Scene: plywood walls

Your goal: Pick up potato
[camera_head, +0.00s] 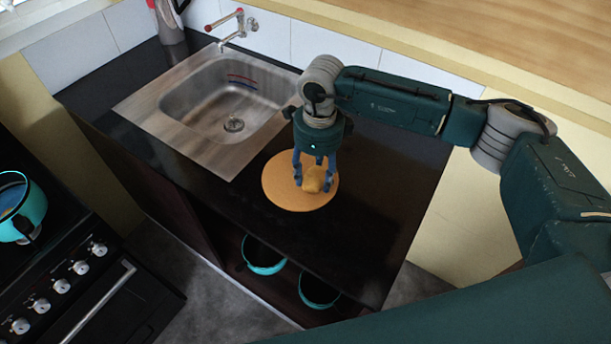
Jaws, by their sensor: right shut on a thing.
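The potato (314,181) is a small yellow-brown lump over the right part of a round tan board (282,192) on the black counter. My right gripper (314,178) comes down from above, with its blue fingers around the potato, and is shut on it. The fingers hide part of the potato. I cannot tell whether the potato still touches the board. My left gripper does not show.
A steel sink (213,112) with a red-handled tap (232,28) lies left of the board. Teal pots (263,254) stand on a shelf under the counter. A stove (70,270) with a teal pot (22,207) is at the left. The counter right of the board is clear.

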